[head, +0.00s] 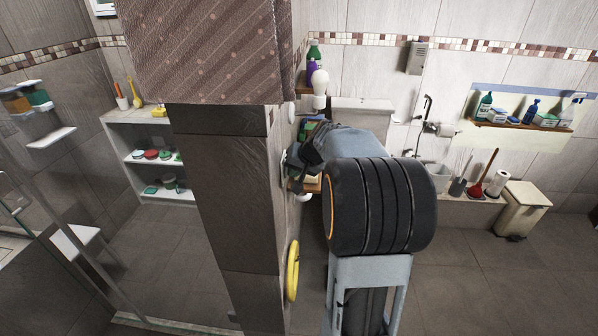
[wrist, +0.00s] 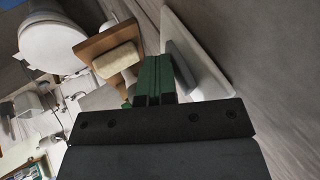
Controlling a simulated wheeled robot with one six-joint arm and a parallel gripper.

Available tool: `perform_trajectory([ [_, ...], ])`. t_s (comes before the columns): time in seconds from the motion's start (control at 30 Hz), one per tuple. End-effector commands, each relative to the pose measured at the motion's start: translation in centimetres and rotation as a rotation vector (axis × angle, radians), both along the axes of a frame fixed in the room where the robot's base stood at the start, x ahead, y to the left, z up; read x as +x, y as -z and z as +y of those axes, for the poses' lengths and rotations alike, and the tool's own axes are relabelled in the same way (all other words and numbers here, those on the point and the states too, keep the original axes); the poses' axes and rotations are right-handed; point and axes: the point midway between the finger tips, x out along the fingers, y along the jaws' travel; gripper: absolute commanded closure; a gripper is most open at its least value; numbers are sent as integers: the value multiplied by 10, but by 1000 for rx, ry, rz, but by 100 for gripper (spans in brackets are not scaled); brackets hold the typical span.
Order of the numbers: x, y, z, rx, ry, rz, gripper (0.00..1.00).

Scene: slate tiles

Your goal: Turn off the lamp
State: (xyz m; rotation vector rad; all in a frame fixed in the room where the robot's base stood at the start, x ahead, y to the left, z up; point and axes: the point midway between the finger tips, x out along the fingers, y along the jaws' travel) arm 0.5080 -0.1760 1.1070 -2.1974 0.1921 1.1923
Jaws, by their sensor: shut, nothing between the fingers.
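A white bulb-shaped lamp (head: 320,80) stands beside the pillar in the head view; I cannot tell whether it is lit. A pale wall plate with a grey rocker (wrist: 183,68), apparently a switch, lies along the wall in the wrist view. My gripper (wrist: 154,72) has its green fingers together and empty, just left of the rocker. Whether they touch it I cannot tell. In the head view my gripper (head: 308,130) is at the pillar's right face, partly hidden by my arm.
The tiled pillar (head: 225,190) stands close on the left. A wooden shelf (wrist: 97,43) with a pale block sits left of my fingers. A yellow ring (head: 292,270) hangs low on the pillar. Floor at the right (head: 480,285) is clear.

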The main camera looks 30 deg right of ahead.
Motion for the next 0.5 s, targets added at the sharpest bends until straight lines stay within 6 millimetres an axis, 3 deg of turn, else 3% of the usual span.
perform_trajectory([
  [0.5, 0, -17, -2, 0, 3, -2, 100],
])
